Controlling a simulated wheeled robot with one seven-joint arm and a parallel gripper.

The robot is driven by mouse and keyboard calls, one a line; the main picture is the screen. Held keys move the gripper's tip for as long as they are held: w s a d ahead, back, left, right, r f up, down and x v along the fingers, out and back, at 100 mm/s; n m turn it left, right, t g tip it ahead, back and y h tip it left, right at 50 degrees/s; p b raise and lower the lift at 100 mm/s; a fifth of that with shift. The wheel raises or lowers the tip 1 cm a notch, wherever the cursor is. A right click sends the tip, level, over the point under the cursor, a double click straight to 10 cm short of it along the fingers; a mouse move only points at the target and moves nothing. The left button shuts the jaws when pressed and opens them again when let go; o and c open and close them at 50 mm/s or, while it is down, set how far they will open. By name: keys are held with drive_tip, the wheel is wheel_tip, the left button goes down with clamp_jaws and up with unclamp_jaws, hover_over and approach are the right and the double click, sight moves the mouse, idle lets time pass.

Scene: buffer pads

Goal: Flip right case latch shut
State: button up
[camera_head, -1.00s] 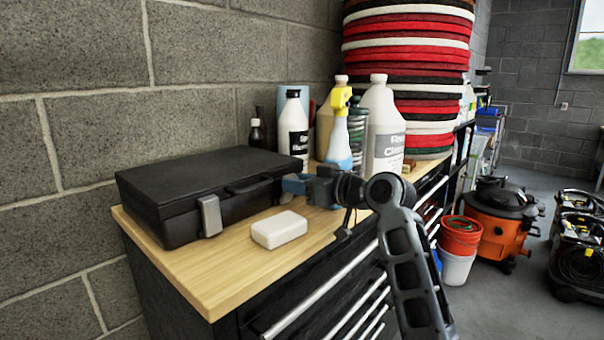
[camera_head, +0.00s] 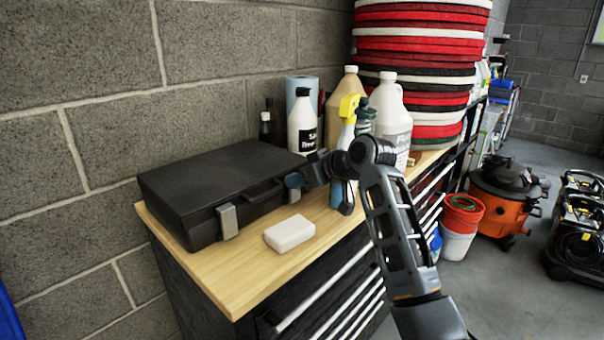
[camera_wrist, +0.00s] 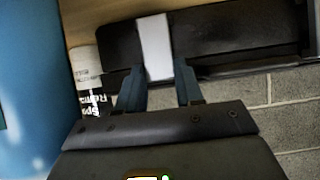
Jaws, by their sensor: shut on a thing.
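The black case (camera_head: 215,180) lies closed on the wooden top, with its handle on the front side. Its left latch (camera_head: 227,221) is a light grey flap lying against the front. In the wrist view, the right latch (camera_wrist: 155,46) is a pale flap against the dark case (camera_wrist: 235,32). My gripper (camera_head: 296,181) is at the right end of the case front, and my arm mostly hides the right latch in the head view. The wrist view shows my gripper (camera_wrist: 160,80) with its blue-grey fingers on either side of that latch, shut on it.
A white block (camera_head: 289,233) lies on the wooden top (camera_head: 215,275) in front of the case. A spray bottle (camera_head: 346,135), a white bottle (camera_head: 302,125) and jugs (camera_head: 388,110) stand close behind my gripper. A block wall (camera_head: 110,120) is behind the case.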

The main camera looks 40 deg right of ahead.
idle(0.3)
drive_tip(key=o, duration=1)
drive_tip(key=shift+o, duration=0.2)
drive_tip(key=shift+s, duration=0.1)
drive_tip(key=v, duration=0.7)
drive_tip(key=shift+s+r+b, duration=0.2)
drive_tip(key=shift+s+b, duration=0.05)
drive_tip(key=shift+b, duration=0.1)
drive_tip(key=shift+s, duration=0.1)
